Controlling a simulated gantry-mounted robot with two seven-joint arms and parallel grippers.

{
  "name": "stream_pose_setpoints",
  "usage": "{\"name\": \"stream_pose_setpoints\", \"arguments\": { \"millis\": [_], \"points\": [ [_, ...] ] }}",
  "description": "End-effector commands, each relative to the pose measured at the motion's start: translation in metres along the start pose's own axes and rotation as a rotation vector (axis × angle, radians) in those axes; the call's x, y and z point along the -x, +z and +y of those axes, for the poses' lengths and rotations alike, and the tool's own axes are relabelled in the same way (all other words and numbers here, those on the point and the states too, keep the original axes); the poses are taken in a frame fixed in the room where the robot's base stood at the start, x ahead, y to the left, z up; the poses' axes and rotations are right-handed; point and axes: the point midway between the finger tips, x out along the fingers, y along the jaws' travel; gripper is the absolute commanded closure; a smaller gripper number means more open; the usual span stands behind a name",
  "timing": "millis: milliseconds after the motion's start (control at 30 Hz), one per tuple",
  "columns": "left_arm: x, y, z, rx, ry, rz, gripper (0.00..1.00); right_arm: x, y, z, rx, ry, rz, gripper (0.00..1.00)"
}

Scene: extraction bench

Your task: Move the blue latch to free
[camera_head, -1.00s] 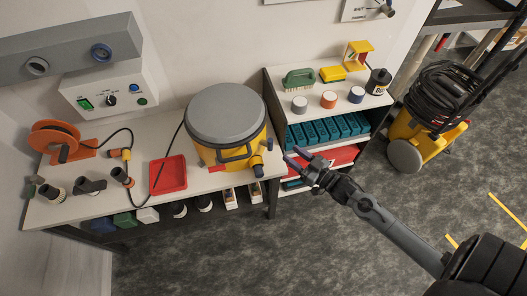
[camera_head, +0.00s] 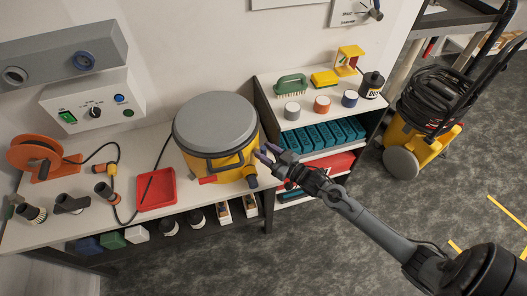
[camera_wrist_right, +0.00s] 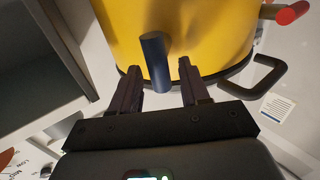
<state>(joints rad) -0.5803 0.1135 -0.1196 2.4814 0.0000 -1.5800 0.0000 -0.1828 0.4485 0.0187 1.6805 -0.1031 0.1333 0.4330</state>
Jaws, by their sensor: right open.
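The yellow drum with a grey lid (camera_head: 215,122) stands on the bench. In the right wrist view the blue latch (camera_wrist_right: 156,62) points toward the camera, between the fingertips as seen there. A red-tipped lever (camera_head: 207,180) is to its left on the drum; it also shows in the wrist view (camera_wrist_right: 291,13). My right gripper (camera_head: 264,151) is open at the drum's right side, its fingers (camera_wrist_right: 160,80) on either side of the latch in the picture. Contact cannot be told. My left gripper is out of view.
A black handle (camera_wrist_right: 265,78) juts from the drum near the latch. A red tray (camera_head: 157,190) lies left of the drum. A shelf unit (camera_head: 320,92) with a brush, cups and blue items stands close at the right. The floor in front is clear.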

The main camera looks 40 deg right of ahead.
Motion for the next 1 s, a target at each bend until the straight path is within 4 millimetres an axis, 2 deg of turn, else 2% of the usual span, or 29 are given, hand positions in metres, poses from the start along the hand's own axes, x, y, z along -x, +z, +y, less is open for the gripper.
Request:
{"name": "stream_pose_setpoints", "arguments": {
  "millis": [200,500,800,1000],
  "points": [
    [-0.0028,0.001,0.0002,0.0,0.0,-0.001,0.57,-0.013,0.0002,-0.0002,0.0,0.0,-0.001,0.54],
    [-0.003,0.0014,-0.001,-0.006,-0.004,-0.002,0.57,-0.014,0.0002,-0.0003,-0.001,0.0,-0.001,0.54],
    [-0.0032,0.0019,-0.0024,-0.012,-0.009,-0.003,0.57,-0.0139,0.0002,-0.0005,-0.001,-0.001,-0.001,1.0],
    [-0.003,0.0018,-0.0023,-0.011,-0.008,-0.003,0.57,-0.0138,0.0001,-0.0008,0.008,-0.001,0.001,1.0]
  ]
}}
